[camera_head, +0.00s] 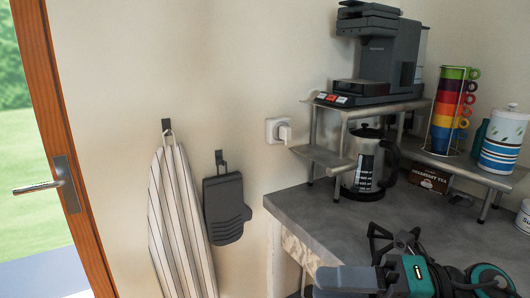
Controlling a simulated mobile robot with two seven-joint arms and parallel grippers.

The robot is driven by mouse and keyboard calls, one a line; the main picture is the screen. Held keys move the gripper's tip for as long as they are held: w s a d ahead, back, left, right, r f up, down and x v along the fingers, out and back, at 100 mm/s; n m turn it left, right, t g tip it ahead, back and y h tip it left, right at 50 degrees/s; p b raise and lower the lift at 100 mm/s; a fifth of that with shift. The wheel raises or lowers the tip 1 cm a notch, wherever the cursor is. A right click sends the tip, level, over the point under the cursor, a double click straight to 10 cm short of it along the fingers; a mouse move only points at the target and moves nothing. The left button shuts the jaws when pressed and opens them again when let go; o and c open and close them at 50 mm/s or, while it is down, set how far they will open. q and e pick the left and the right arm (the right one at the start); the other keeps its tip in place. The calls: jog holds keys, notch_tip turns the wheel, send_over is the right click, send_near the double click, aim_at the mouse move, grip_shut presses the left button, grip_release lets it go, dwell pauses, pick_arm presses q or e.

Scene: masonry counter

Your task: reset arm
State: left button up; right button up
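My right gripper (393,238) is at the bottom right, over the front part of the grey counter (310,212). Its black finger parts point up and away from me, and I see nothing held in them. My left gripper is not in view.
A coffee machine (377,55) stands on a metal shelf (325,155) above a glass-and-steel pot (369,165). Stacked coloured cups (447,112) and a striped canister (503,140) are at right.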

jog(key=w+d+f+m+t+h, duration=0.3)
jog(key=f+m+t+h, duration=0.4)
jog(key=m, duration=0.6)
jog(key=w+d+f+m+t+h, duration=0.2)
jog(key=d+f+m+t, duration=0.35)
jog(key=m, duration=0.75)
jog(key=s+f+m+g+h, duration=0.2)
jog(key=s+f+m+h, duration=0.1)
jog(key=f, duration=0.7)
jog(key=s+f+m+g+h, duration=0.2)
jog(key=s+f+m+h, duration=0.1)
jog(key=s+f+m, duration=0.3)
notch_tip(320, 180, down, 4)
jog(key=shift+s+a+f+h, duration=0.15)
jog(key=shift+s+h, duration=0.15)
jog(key=shift+s, duration=0.95)
jog(key=shift+m, duration=0.3)
